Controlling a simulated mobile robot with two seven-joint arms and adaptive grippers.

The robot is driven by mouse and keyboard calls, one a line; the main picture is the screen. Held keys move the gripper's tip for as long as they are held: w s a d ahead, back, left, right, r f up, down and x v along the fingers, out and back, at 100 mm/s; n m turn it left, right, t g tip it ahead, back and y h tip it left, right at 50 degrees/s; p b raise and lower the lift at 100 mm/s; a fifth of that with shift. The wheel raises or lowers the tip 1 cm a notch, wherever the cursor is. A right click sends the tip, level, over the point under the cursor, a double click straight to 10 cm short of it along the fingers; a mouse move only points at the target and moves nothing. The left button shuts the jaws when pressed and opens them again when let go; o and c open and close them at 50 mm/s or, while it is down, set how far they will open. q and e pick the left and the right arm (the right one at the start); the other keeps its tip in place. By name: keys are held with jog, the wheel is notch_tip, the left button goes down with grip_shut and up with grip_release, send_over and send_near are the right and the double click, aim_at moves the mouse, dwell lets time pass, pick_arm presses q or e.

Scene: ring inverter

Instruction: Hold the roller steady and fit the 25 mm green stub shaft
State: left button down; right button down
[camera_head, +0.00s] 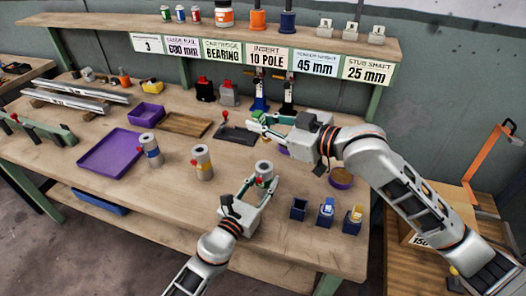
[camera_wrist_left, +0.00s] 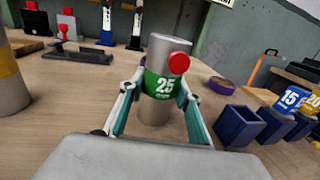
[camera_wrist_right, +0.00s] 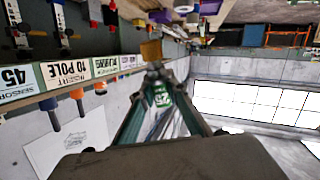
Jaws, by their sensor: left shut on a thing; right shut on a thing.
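The grey roller (camera_head: 264,168) with a green "25" band and a red knob stands upright on the bench. In the left wrist view the roller (camera_wrist_left: 158,85) sits between the fingers. My left gripper (camera_head: 263,184) is shut around it low down. My right gripper (camera_head: 262,122) is raised over the back of the bench, behind the roller and apart from it. It is shut on the green stub shaft (camera_head: 256,115). In the right wrist view the green shaft (camera_wrist_right: 161,97) shows a "25" mark between the fingertips; its far end is hard to make out.
An empty blue holder (camera_head: 299,208) stands front right, beside holders marked 15 (camera_head: 326,213) and 20 (camera_head: 353,219). Rollers with yellow (camera_head: 203,163) and blue (camera_head: 151,150) bands stand left of mine. A purple tray (camera_head: 104,153) lies further left. A round tub (camera_head: 341,179) sits at right.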

jog(key=shift+s+a+f+m+t, duration=0.1)
jog(key=shift+a+f+m+t, duration=0.1)
jog(key=shift+m+t, duration=0.25)
jog(key=shift+a+f+m+t, duration=0.15)
jog(key=shift+m+t, duration=0.2)
jog(key=shift+m, duration=0.2)
jog(key=shift+d+f+m+t, duration=0.3)
jog(key=shift+d+m+t, duration=0.1)
jog(key=shift+m+t, duration=0.25)
jog(key=shift+d+f+m+t, duration=0.25)
jog(key=shift+d+m+t, duration=0.1)
jog(key=shift+m+t, duration=0.3)
send_over(264, 162)
jog(key=s, duration=0.2)
jog(key=shift+w+f, duration=0.2)
jog(key=shift+f, duration=2.7)
jog(key=shift+f, duration=2.7)
jog(key=c, duration=1.9)
grip_release()
jog(key=shift+f, duration=0.1)
jog(key=shift+s, duration=0.1)
